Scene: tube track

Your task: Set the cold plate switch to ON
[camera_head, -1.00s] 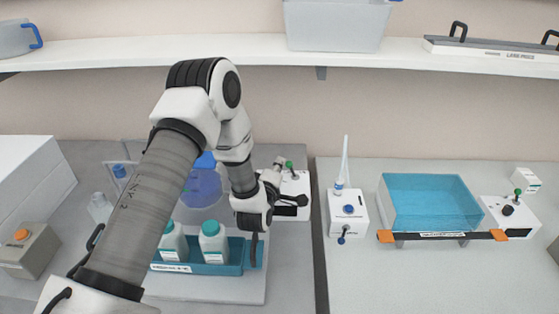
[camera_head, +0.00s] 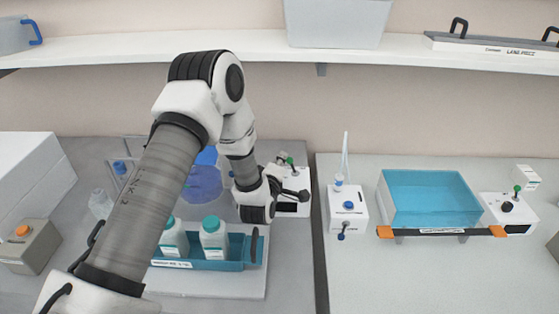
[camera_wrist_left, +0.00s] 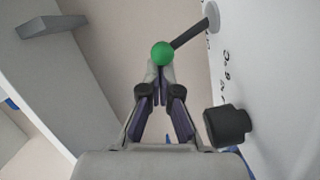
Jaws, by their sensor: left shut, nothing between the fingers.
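A white switch box (camera_head: 291,207) stands at the back of the left bench, with a green-tipped lever (camera_head: 290,160). In the left wrist view the lever's green ball (camera_wrist_left: 162,53) ends a dark stem that slants out from a white panel (camera_wrist_left: 265,70). A black knob (camera_wrist_left: 228,126) sticks out of the same panel. My left gripper (camera_head: 282,159) is at the box and hides part of it. In the wrist view its closed, empty fingers (camera_wrist_left: 160,75) have their tips right at the ball; whether they touch it I cannot tell. My right gripper is out of view.
A blue rack (camera_head: 240,266) with white bottles stands in front of the box. A second box with a green lever (camera_head: 517,189) is beside a blue bath (camera_head: 430,203) on the right bench. A shelf (camera_head: 240,52) runs above. Bare bench lies at the lower right.

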